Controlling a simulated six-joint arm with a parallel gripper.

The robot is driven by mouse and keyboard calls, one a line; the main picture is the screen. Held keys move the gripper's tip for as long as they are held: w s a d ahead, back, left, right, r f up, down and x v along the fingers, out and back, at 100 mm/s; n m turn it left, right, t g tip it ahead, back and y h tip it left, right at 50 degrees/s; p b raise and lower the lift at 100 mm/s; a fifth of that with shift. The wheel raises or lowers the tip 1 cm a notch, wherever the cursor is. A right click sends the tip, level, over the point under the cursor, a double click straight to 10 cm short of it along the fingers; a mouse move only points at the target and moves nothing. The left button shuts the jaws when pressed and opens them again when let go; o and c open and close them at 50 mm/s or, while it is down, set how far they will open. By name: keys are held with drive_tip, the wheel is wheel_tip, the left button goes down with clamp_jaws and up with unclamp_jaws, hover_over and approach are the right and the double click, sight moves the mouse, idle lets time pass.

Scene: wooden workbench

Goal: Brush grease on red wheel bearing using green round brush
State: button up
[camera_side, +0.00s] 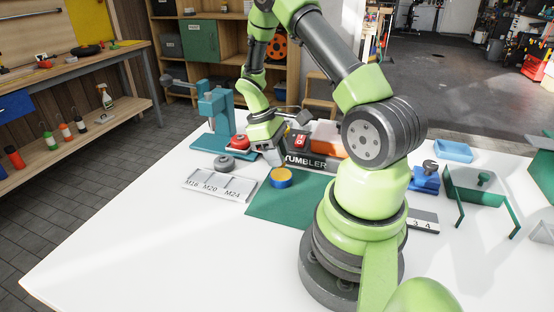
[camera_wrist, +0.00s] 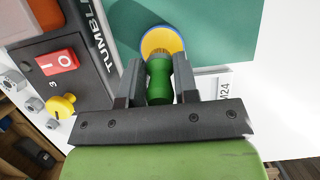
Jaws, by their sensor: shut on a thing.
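My gripper (camera_wrist: 158,75) is shut on the green round brush (camera_wrist: 159,83), its fingers on either side of the handle. The brush's bristles (camera_wrist: 160,54) point away from the gripper and overlap the yellow top of a blue-rimmed tin (camera_wrist: 163,39); I cannot tell if they touch it. In the side view, my gripper (camera_side: 273,157) is just above and left of this tin (camera_side: 281,178), which stands on the green mat (camera_side: 291,205). The brush is hard to make out there. A red round part (camera_side: 239,142), possibly the bearing, sits at the teal press (camera_side: 214,112).
A dark tumbler machine (camera_side: 306,161) with a red switch (camera_wrist: 57,63) stands close behind the mat. A white tray marked M16, M20, M24 (camera_side: 220,186) lies left of the mat. Blue and green holders (camera_side: 472,186) stand at right. The table's front left is clear.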

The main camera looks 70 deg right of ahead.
drive_tip(key=shift+r, duration=2.45)
drive_tip(key=w+a+r, duration=0.3)
drive_tip(key=a, duration=0.6)
drive_tip(key=w+a+r, duration=0.4)
drive_tip(key=a, duration=0.5)
drive_tip(key=shift+w+a, duration=0.2)
drive_tip(key=shift+a, duration=0.05)
drive_tip(key=shift+d+r, duration=0.1)
drive_tip(key=w+d+t, duration=0.3)
drive_tip(key=d+t, duration=0.1)
drive_tip(key=d, duration=1)
drive_tip(key=w+d+t, duration=0.3)
drive_tip(key=d+t, duration=0.1)
drive_tip(key=d, duration=1.1)
drive_tip(key=shift+f, duration=2.5)
